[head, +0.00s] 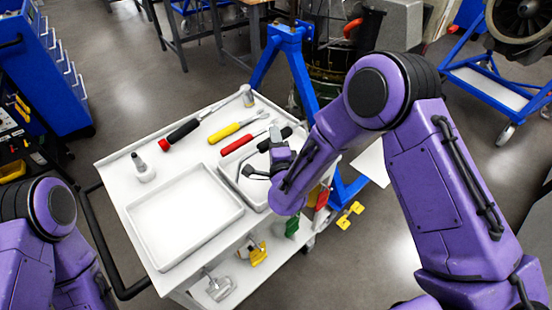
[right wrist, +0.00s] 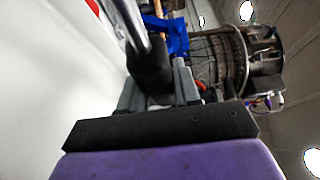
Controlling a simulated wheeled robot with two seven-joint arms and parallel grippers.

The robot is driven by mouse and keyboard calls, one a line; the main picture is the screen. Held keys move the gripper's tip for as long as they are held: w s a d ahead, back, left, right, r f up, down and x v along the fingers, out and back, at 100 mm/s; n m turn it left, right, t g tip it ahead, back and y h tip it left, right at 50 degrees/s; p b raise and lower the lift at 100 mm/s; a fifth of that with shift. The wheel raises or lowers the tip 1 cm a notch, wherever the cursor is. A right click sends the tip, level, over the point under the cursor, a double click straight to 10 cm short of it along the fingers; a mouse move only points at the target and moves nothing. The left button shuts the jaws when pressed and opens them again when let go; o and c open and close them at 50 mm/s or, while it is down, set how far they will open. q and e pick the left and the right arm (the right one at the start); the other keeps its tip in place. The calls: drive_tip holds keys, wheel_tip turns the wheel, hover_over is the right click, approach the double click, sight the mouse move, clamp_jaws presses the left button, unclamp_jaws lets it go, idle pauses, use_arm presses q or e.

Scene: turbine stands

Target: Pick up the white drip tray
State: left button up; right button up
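A large shallow white rectangular tray (head: 184,262) lies flat and empty on the top of the cart. A second, smaller pale tray (head: 228,178) with rounded corners lies to its right, partly hidden by my right arm; I cannot tell for certain which is the drip tray. My right gripper (head: 262,158) is over this smaller tray, with its fingers apart. In the right wrist view, the right gripper (right wrist: 158,80) has a dark piece and a metal bar between or in front of its fingers; contact is unclear. My left gripper is out of view.
The white cart (head: 118,172) also carries a red-black screwdriver (head: 182,132), a yellow-handled tool (head: 224,133), a red-handled tool (head: 237,145) and a white bottle (head: 143,168). A blue stand (head: 300,70) stands close behind the cart. A blue cabinet (head: 45,70) is at left.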

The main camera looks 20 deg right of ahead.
clamp_jaws()
drive_tip(key=shift+r, duration=0.1)
drive_tip(key=shift+w+r, duration=0.1)
drive_tip(key=shift+r, duration=0.8)
drive_tip(key=s+d+r+p, duration=0.6)
drive_tip(key=s+r+p, duration=0.3)
drive_tip(key=s+r, duration=0.2)
drive_tip(key=shift+s+d, duration=0.2)
drive_tip(key=shift+s, duration=0.6)
